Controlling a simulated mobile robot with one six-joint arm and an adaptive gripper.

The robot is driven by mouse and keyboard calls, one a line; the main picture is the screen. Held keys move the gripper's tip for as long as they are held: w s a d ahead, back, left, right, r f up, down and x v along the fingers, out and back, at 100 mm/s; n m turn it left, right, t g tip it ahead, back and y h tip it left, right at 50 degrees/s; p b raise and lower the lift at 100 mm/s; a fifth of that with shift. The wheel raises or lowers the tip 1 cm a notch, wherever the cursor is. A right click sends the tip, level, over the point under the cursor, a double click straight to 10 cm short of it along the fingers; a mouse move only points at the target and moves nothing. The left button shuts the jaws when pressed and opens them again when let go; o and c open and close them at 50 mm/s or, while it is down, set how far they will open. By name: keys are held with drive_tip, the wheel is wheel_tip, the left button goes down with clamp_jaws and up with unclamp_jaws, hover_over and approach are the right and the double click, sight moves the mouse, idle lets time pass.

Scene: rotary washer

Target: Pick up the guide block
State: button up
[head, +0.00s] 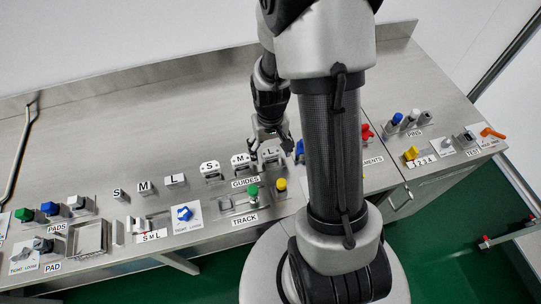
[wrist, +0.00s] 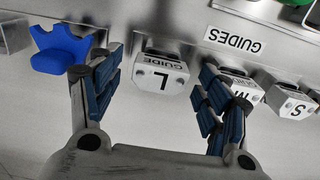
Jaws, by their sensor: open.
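The L guide block (head: 271,155) is a light grey block marked "L" and "GUIDE", on the bench by the GUIDES label at the right end of a row. In the wrist view the L guide block (wrist: 160,78) sits between the spread fingers, with a gap on each side. My gripper (head: 268,138) is open and empty, just above and behind this block. In the wrist view my gripper (wrist: 158,70) shows both blue-padded fingers. The M guide block (head: 241,161) and S guide block (head: 209,169) stand to the left. The right finger partly hides the M block (wrist: 242,86) in the wrist view.
A blue forked part (wrist: 62,50) stands close outside the left finger in the wrist view. The GUIDES label (head: 245,183) and a track fixture (head: 238,202) lie in front of the row. Bare steel bench (head: 150,130) lies behind. My arm hides some of the bench.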

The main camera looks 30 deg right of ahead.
wheel_tip(320, 180, down, 3)
drive_tip(key=shift+r+b, duration=0.1)
drive_tip(key=shift+b, duration=0.2)
drive_tip(key=shift+c, duration=0.2)
drive_tip(key=c, duration=1.1)
drive_tip(key=shift+r, duration=0.2)
drive_tip(key=shift+c, duration=0.2)
